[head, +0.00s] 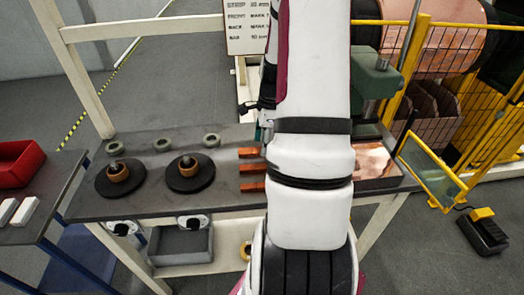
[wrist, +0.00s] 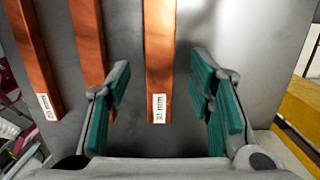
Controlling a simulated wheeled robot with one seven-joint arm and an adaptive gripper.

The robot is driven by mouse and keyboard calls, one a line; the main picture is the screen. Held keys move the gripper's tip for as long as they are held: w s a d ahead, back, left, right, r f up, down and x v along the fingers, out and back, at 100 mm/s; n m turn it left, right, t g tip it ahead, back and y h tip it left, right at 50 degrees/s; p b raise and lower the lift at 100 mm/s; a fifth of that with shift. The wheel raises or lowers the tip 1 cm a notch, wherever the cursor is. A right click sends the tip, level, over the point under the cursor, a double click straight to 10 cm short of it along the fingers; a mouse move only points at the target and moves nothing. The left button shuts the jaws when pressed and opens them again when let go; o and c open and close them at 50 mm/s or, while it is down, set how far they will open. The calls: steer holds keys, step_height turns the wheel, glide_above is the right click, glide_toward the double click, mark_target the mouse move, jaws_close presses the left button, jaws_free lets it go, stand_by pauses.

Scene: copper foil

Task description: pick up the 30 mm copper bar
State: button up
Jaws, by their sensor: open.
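In the wrist view, three copper bars lie side by side on the grey bench. The left bar (wrist: 32,55) has a label that seems to read 20 mm. The middle bar (wrist: 88,40) passes behind my left finger, and no label shows on it. My gripper (wrist: 162,98) is open, its teal pads on either side of the right bar's end and apart from it. In the head view my arm covers most of the gripper and part of the bars (head: 250,169).
The bench (head: 140,205) also holds two black discs (head: 190,178) with copper rings and several grey rings (head: 163,144). A copper sheet (head: 375,162) lies right of my arm. A yellow fence (head: 430,165) stands at the right, and a red tray (head: 20,165) at the left.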

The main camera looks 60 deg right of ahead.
steer(key=shift+w+a+f, duration=0.1)
steer(key=shift+f, duration=0.7)
steer(key=shift+c, duration=0.5)
jaws_close()
steer(key=shift+r, duration=0.15)
